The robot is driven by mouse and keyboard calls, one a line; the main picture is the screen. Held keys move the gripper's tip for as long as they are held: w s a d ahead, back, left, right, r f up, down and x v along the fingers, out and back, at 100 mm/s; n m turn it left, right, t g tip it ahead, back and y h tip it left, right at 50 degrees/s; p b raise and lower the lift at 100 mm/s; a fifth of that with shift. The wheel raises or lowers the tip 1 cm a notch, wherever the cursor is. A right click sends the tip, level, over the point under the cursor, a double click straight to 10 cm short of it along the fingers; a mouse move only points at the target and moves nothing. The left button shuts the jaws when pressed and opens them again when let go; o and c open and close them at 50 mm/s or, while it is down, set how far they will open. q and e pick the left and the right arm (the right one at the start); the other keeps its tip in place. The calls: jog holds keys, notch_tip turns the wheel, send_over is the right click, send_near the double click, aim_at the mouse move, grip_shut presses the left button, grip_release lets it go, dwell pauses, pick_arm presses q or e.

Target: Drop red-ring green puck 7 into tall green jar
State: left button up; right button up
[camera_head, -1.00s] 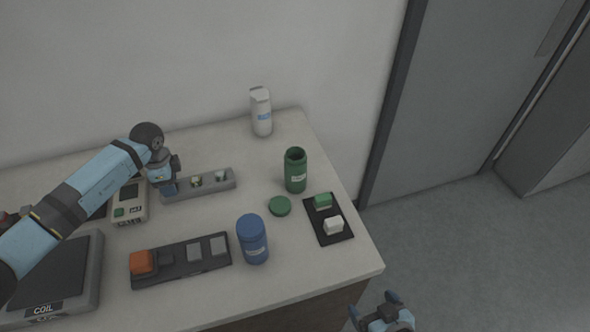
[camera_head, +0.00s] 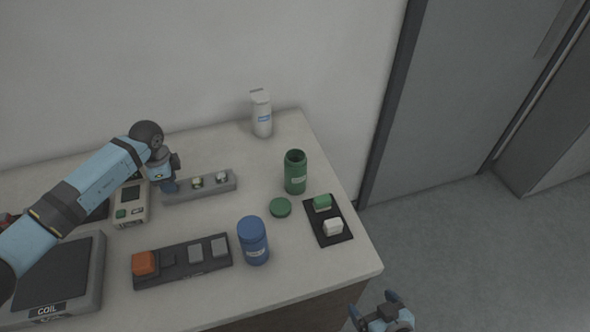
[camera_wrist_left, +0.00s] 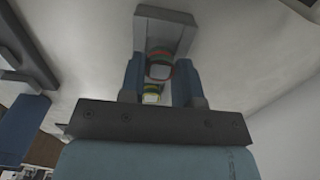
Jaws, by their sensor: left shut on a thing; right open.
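My left gripper (camera_head: 170,187) is at the left end of a grey rack (camera_head: 208,190) in the head view, shut on a puck. In the left wrist view, a puck with red and green edges and a pale face (camera_wrist_left: 159,69) sits between the fingers, close to the rack (camera_wrist_left: 165,28). A puck with a yellow-green edge (camera_wrist_left: 152,94) shows nearer the wrist. No number is readable. The tall green jar (camera_head: 295,174) stands upright and open at the right. Its green lid (camera_head: 281,207) lies beside it. My right gripper (camera_head: 380,310) is open and empty beyond the table's front-right edge.
A blue jar (camera_head: 253,240), a white bottle (camera_head: 262,115), a black tray with green and white blocks (camera_head: 314,228) and a dark block holder (camera_head: 184,273) stand around. The table between rack and green jar is clear.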

pick_arm(q)
jog(key=shift+r+p, duration=2.05)
jog(key=shift+r, duration=0.8)
